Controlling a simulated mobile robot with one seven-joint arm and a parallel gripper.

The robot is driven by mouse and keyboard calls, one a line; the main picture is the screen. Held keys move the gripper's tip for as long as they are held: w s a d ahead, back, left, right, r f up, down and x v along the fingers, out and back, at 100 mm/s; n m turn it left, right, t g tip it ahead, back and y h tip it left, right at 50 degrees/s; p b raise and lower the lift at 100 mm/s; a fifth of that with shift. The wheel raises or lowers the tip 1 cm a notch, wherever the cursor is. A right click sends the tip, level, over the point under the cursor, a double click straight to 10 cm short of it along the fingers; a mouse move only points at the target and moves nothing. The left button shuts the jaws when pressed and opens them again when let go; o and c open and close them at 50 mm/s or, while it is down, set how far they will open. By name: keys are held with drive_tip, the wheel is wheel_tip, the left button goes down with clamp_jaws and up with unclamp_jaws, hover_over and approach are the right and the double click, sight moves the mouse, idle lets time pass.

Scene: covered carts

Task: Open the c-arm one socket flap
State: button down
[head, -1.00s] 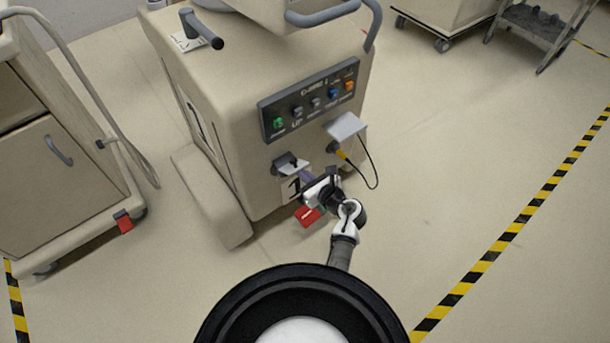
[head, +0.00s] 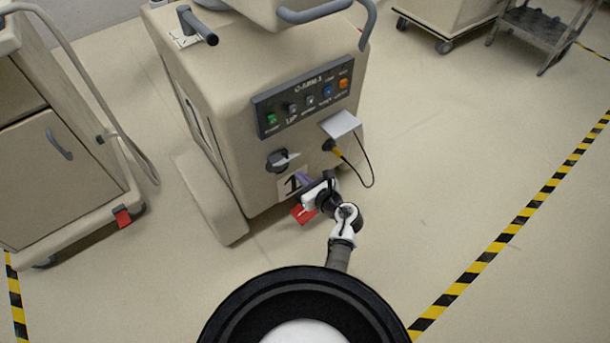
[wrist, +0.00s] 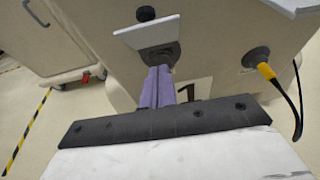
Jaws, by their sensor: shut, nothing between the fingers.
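The C-arm cart (head: 235,130) is a beige covered body with a control panel and a label reading 1. Its left socket (head: 277,160) is dark, with a small pale flap (head: 289,158) standing out from it. In the wrist view this flap (wrist: 146,33) is a tilted pale plate with a dark knob above it and the dark socket (wrist: 160,57) below. My gripper (wrist: 158,72) has its purple fingers together and empty, their tips just below the flap and socket in the picture. I cannot tell whether they touch. In the head view my gripper (head: 304,177) is low against the front.
A second socket to the right has a raised pale flap (head: 340,123) and a yellow plug (head: 336,152) with a looping black cable. A beige cart (head: 60,170) stands at left. A red tag (head: 303,214) shows below my gripper. Floor to the right is open.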

drive_tip(key=s+d+r, duration=0.5)
drive_tip(key=s, duration=0.1)
drive_tip(key=shift+s+r, duration=0.25)
drive_tip(key=shift+s, duration=0.15)
